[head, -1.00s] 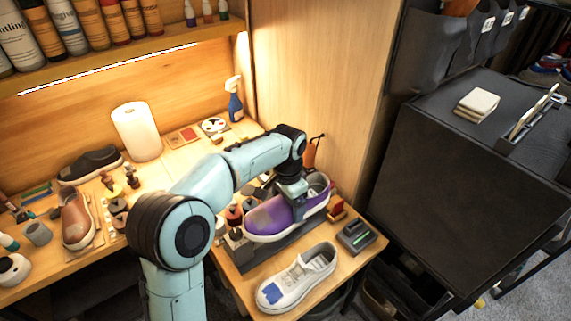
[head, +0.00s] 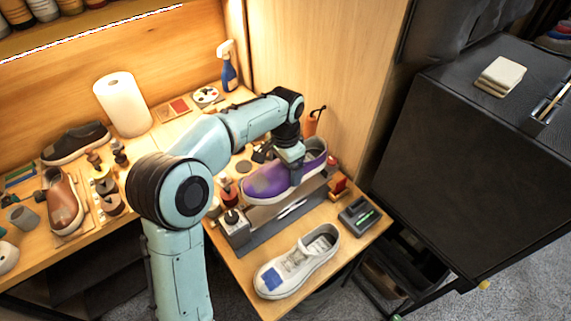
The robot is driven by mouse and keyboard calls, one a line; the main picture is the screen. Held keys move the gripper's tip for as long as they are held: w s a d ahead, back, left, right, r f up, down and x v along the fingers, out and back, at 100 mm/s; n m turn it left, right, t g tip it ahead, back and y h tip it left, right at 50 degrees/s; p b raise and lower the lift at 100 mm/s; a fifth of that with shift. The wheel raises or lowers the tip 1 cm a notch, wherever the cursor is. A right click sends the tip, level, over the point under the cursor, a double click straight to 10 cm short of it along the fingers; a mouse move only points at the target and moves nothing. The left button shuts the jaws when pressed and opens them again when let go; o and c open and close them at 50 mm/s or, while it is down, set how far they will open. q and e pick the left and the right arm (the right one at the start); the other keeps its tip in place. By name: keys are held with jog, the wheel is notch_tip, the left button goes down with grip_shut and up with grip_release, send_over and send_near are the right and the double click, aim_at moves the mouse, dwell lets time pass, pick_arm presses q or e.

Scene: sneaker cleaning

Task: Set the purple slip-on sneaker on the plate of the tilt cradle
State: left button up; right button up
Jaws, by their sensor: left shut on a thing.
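The purple slip-on sneaker (head: 263,184) has a white sole and is up above the tilt cradle (head: 262,238), toe to the left. My left gripper (head: 294,176) is shut on the sneaker near its opening, coming down from above. The cradle is a grey base with a pale plate (head: 285,208) under the sneaker. A strip of the plate and base shows below the sole, and the sneaker looks apart from it, though the far side is hidden. My right gripper is not in view.
A white sneaker with a blue patch (head: 297,262) lies in front of the cradle. A dark device with a green light (head: 359,214) is to the right. Small bottles (head: 228,191) stand left of the cradle. A paper roll (head: 122,104) and brown shoe (head: 63,203) are further left.

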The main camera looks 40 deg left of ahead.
pick_arm(q)
notch_tip(320, 180, down, 5)
jog(key=b, duration=0.3)
jog(key=shift+r, duration=0.15)
jog(key=shift+f+b, duration=1.6)
jog(key=shift+f, duration=0.95)
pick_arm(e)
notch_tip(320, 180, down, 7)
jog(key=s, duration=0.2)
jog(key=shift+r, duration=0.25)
pick_arm(q)
jog(key=o, duration=1.1)
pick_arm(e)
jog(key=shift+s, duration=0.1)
